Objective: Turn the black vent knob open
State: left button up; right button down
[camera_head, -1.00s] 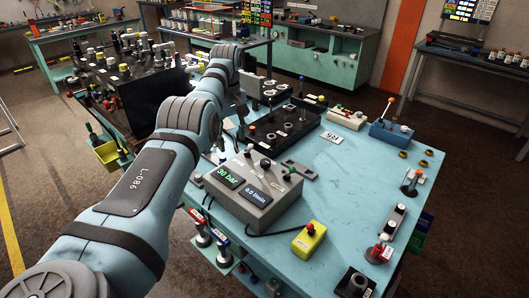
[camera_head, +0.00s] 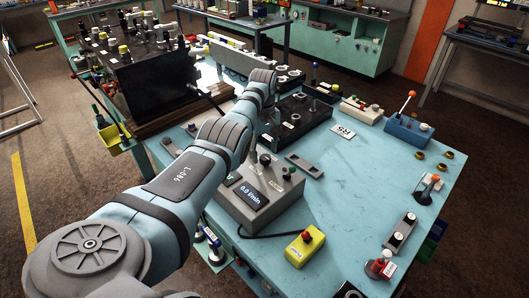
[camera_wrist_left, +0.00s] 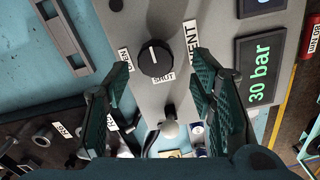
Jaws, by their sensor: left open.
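The black vent knob (camera_wrist_left: 156,60) is round with a white pointer line. It sits on the grey control box (camera_wrist_left: 130,22) among labels reading OPEN, SHUT and VENT. In the head view the grey box (camera_head: 235,207) stands on the blue bench, with a black knob (camera_head: 264,159) on its far part. My left gripper (camera_wrist_left: 162,64) is open, with its two green-padded fingers either side of the knob in the wrist view. In the head view my left arm hides part of the box and the fingers. My right gripper is not in view.
A lever with a silver ball end (camera_wrist_left: 169,128) stands between the fingers, below the knob in the wrist view. A yellow box with a red button (camera_head: 304,246) is at the bench front. A black tray (camera_head: 303,118) lies behind the box.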

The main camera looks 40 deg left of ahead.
pick_arm(q)
jog(key=shift+w+d+f, duration=0.1)
jog(key=shift+w+f, duration=0.1)
jog(key=shift+f, duration=0.4)
jog(key=shift+w+f, duration=0.15)
jog(key=shift+f, duration=0.4)
jog(key=shift+s+r, duration=0.15)
jog(key=shift+s, duration=0.1)
jog(key=c, duration=1.1)
jog(key=shift+c, duration=0.2)
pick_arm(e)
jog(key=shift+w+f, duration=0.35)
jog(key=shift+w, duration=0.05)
